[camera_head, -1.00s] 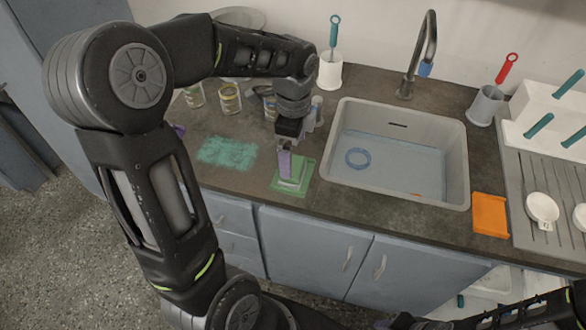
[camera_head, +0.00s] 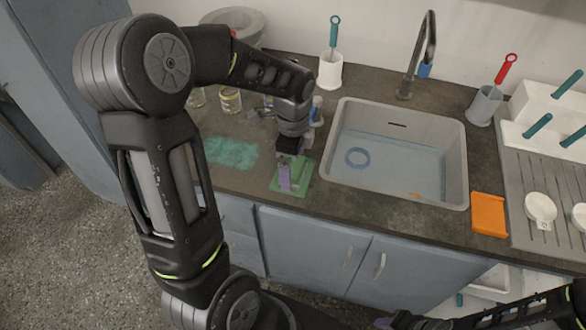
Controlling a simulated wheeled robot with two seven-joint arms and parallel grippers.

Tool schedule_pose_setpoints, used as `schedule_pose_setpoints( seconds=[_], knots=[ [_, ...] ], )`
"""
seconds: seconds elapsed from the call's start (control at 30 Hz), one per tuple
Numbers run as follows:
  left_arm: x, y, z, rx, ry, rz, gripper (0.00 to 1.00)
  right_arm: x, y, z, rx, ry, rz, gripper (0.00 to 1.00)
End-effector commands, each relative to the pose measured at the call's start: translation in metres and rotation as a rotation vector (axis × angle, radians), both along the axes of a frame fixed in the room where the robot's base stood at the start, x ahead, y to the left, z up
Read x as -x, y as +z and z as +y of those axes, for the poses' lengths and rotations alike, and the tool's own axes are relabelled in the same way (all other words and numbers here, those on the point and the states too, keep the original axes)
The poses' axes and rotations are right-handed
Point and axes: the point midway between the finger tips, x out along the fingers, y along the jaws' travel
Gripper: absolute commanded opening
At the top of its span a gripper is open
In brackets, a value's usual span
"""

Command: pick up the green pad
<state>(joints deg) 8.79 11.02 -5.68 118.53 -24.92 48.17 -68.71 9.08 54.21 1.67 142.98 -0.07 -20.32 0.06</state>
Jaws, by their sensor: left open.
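The green pad (camera_head: 302,186) lies on the dark counter near its front edge, left of the sink. My left gripper (camera_head: 291,178) is over the pad, pointing down, with its pale purple fingers low against it. It is open, and the fingers hide part of the pad. I cannot tell whether they touch it. Part of my right arm shows at the bottom right, with its gripper (camera_head: 385,322) at the bottom edge, too small and cut off to read.
A teal patch (camera_head: 230,152) lies left of the pad. Jars (camera_head: 230,101) stand behind it. An orange item (camera_head: 489,214) lies right of the sink.

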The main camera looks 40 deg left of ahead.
Motion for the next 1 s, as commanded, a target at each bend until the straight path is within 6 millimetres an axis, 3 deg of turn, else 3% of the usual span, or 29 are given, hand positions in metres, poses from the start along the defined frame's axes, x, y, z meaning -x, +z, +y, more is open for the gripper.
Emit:
schedule_pose_setpoints(
  seconds=[0.17, 1.0],
  knots=[
    [-0.0001, 0.0003, 0.0, 0.0, 0.0, 0.0, 0.98, 0.0, 0.0, 0.0, 0.0, 0.0, 0.0, 0.36],
    [-0.0001, 0.0003, 0.0, 0.0, 0.0, 0.0, 0.32, 0.0, 0.0, 0.0, 0.0, 0.0, 0.0, 0.36]
  ],
)
